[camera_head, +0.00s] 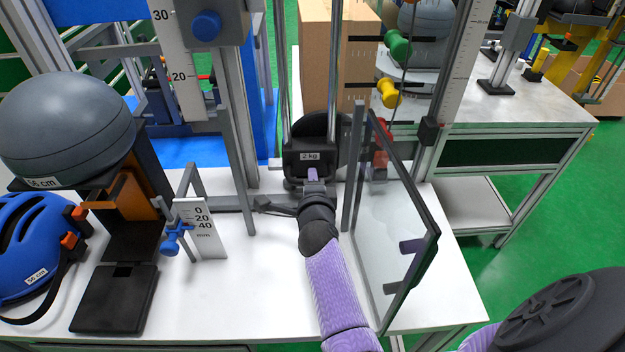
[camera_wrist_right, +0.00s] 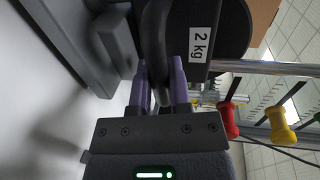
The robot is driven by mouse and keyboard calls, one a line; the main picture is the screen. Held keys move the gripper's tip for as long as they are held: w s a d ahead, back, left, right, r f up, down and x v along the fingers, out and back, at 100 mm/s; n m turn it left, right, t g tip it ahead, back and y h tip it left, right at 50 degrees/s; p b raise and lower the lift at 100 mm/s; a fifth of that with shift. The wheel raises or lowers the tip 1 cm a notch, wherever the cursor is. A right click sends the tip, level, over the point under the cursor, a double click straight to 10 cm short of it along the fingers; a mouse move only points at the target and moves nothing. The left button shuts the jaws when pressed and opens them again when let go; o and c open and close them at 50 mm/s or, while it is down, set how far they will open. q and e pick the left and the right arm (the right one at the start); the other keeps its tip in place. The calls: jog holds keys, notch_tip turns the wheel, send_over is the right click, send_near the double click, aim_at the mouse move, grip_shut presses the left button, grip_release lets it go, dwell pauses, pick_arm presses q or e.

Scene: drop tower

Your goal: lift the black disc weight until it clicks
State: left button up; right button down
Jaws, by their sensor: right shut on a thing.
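The black disc weight (camera_head: 318,125) is low in the drop tower, between two upright metal rods. A dark block in front of it carries a "2 kg" label. My right gripper (camera_head: 313,176) reaches in from the front, below the label. In the right wrist view the black disc (camera_wrist_right: 228,28) and its label show close up. There the purple fingers of my right gripper (camera_wrist_right: 158,72) are shut on a dark curved handle of the weight. The weight's underside is hidden, so I cannot tell whether it rests or hangs. My left gripper is not in view.
A clear door panel (camera_head: 395,220) stands open just right of my right arm. A blue helmet (camera_head: 35,245), a grey ball (camera_head: 65,125) and a small mm gauge (camera_head: 203,225) are at left. Green, yellow (camera_head: 388,92) and red knobs hang behind the panel.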

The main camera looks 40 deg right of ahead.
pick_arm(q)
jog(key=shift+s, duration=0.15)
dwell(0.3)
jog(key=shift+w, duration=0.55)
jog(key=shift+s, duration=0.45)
pick_arm(e)
jog(key=shift+r, duration=0.15)
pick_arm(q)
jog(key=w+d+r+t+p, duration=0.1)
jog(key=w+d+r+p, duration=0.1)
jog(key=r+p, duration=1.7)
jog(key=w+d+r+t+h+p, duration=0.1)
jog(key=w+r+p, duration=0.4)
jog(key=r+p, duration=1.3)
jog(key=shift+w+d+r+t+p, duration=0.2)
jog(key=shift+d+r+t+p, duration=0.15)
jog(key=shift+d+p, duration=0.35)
pick_arm(e)
notch_tip(320, 180, up, 36)
jog(key=shift+f, duration=0.2)
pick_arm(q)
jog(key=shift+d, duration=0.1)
pick_arm(e)
jog(key=shift+w, duration=0.1)
